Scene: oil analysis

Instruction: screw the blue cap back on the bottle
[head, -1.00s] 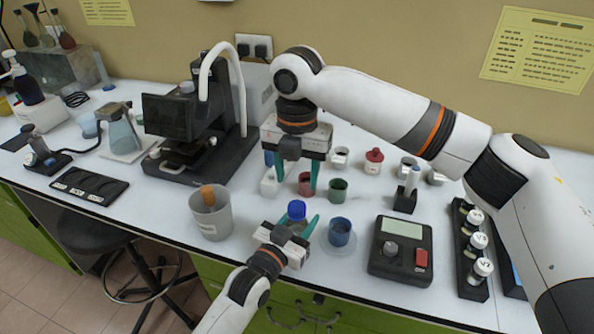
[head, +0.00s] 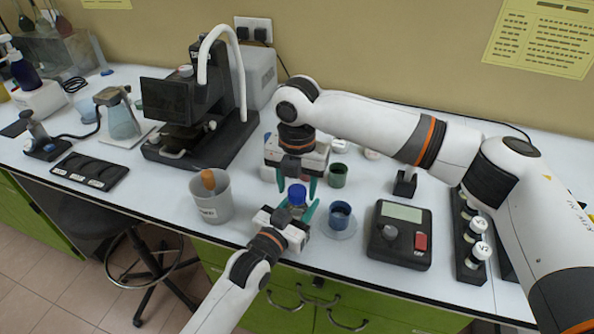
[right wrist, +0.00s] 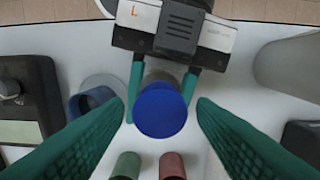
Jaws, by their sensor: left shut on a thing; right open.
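The blue cap (head: 297,190) sits on top of the small bottle (head: 297,209); in the right wrist view the cap (right wrist: 160,110) hides most of the bottle (right wrist: 165,70). I cannot tell whether the cap is threaded on. My left gripper (head: 298,214) is shut around the bottle, holding it upright near the table's front edge. My right gripper (head: 297,185) points down from above with its green fingers open on either side of the cap. In the right wrist view, gaps show between the cap and both fingers.
A blue cup (head: 340,217) on a saucer stands just right of the bottle, and a green cup (head: 338,176) behind it. A red cup (right wrist: 172,166) shows in the right wrist view. A grey beaker (head: 211,197) is left; a meter (head: 400,237) is right.

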